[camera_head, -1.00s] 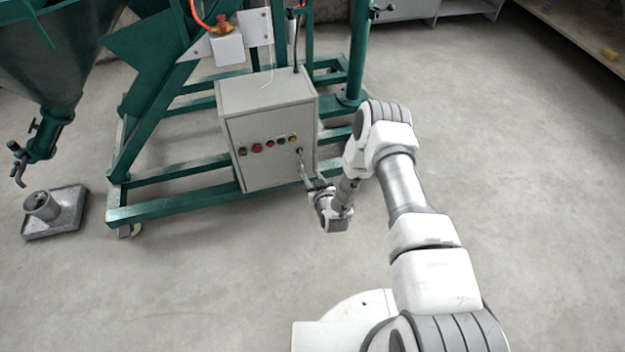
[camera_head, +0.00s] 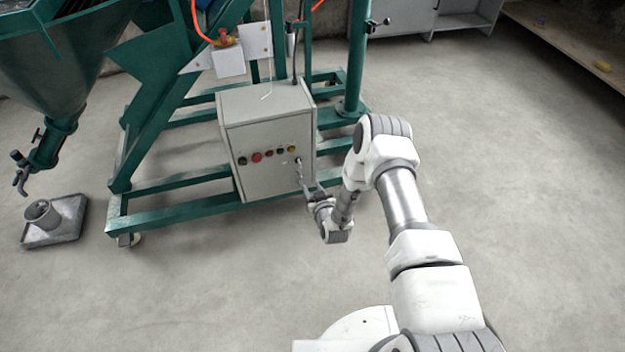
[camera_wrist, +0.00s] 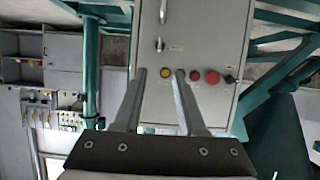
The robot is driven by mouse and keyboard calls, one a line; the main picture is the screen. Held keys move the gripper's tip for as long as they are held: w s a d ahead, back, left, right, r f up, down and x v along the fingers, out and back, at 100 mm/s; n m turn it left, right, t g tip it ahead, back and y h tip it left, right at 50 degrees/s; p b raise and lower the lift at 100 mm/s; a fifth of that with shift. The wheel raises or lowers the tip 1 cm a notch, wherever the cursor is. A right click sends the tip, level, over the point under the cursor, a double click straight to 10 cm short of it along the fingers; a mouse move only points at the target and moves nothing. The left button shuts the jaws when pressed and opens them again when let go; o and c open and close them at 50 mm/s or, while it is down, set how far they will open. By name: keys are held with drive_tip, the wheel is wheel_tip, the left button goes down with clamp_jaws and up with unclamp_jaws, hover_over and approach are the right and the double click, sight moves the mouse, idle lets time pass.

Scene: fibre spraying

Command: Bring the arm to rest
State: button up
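My arm (camera_head: 403,200) reaches forward over the floor, bent at the elbow, with its gripper (camera_head: 304,182) low in front of the grey control box (camera_head: 262,180). In the wrist view my gripper (camera_wrist: 160,73) has two dark fingers standing apart with nothing between them. The control box (camera_wrist: 205,38) fills the background behind the fingers, with a row of coloured buttons and a metal handle. In the head view the fingers overlap the box's lower right front; I cannot tell whether they touch it.
The box stands on a green wheeled frame (camera_head: 170,216) with a hopper (camera_head: 65,60) at the left. A grey tray (camera_head: 68,222) with a cup lies on the floor. Grey cabinets (camera_head: 400,18) and a wooden shelf (camera_head: 560,42) stand at the back. Floor at right is clear.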

drive_tip(key=w+d+r+g, duration=0.1)
drive_tip(key=w+r, duration=0.2)
drive_tip(key=r, duration=0.4)
drive_tip(key=w+d+r, duration=0.1)
drive_tip(key=w+r, duration=0.2)
drive_tip(key=r, duration=0.5)
drive_tip(key=s+d+r+g+h, duration=0.1)
drive_tip(key=s+d+r, duration=0.1)
drive_tip(key=r, duration=0.6)
drive_tip(key=s+d+r+g+h, duration=0.1)
drive_tip(key=s+d+r, duration=0.1)
drive_tip(key=r, duration=0.7)
drive_tip(key=s+d+r+m+g+h, duration=0.1)
drive_tip(key=s+d+r, duration=0.2)
drive_tip(key=s+r, duration=0.5)
drive_tip(key=s+d+r+m+g+h, duration=0.1)
drive_tip(key=s+d+r, duration=0.1)
drive_tip(key=s+r, duration=0.55)
drive_tip(key=s+d+r+m+g, duration=0.1)
drive_tip(key=s, duration=1)
drive_tip(key=s+d+r+g, duration=0.1)
drive_tip(key=s+r, duration=0.1)
drive_tip(key=s, duration=0.9)
wheel_tip(320, 180, up, 21)
drive_tip(key=p, duration=2.1)
drive_tip(key=shift+w+d, duration=0.2)
drive_tip(key=shift+w, duration=0.25)
drive_tip(key=shift+r, duration=0.1)
